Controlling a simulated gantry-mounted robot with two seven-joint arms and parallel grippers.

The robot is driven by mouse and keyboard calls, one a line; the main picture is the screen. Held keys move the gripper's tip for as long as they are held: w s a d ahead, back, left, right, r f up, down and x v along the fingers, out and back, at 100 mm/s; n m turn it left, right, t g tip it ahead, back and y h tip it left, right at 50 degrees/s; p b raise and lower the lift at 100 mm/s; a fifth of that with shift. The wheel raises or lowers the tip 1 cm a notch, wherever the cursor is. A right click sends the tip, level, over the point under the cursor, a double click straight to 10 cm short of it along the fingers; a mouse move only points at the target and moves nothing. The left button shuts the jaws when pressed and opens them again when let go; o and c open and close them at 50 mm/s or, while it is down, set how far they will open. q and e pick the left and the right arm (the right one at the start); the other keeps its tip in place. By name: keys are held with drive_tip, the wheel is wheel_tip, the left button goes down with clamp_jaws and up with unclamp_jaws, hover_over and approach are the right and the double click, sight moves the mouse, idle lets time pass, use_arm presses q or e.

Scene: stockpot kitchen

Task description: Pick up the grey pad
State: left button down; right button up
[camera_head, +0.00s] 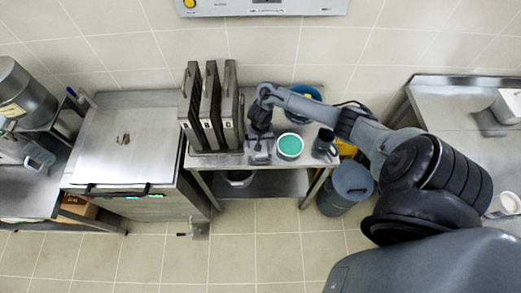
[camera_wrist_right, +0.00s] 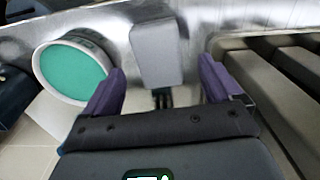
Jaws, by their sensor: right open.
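The grey pad (camera_wrist_right: 157,48) is a small light-grey block with rounded corners. In the right wrist view it shows ahead of my right gripper (camera_wrist_right: 163,78), in line with the gap between its two purple fingers. The fingers are open, with room on both sides of the pad. In the head view the pad (camera_head: 259,158) is near the front edge of the steel table (camera_head: 203,162), and my right gripper (camera_head: 260,139) hangs just behind or over it, hiding part of that area. I cannot tell how far apart they are in height. My left gripper is not in view.
A white cup with a teal top (camera_head: 290,146) stands close to the right of the pad, with a dark mug (camera_head: 324,145) beyond. Upright dark panels (camera_head: 211,105) stand close on the left. A blue bowl (camera_head: 303,101) is behind. Below are bins (camera_head: 345,190).

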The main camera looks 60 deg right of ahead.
drive_tip(key=shift+s+f+b, duration=0.1)
drive_tip(key=shift+f+b, duration=0.45)
drive_tip(key=shift+f, duration=1.8)
drive_tip(key=c, duration=1)
drive_tip(key=shift+r, duration=0.1)
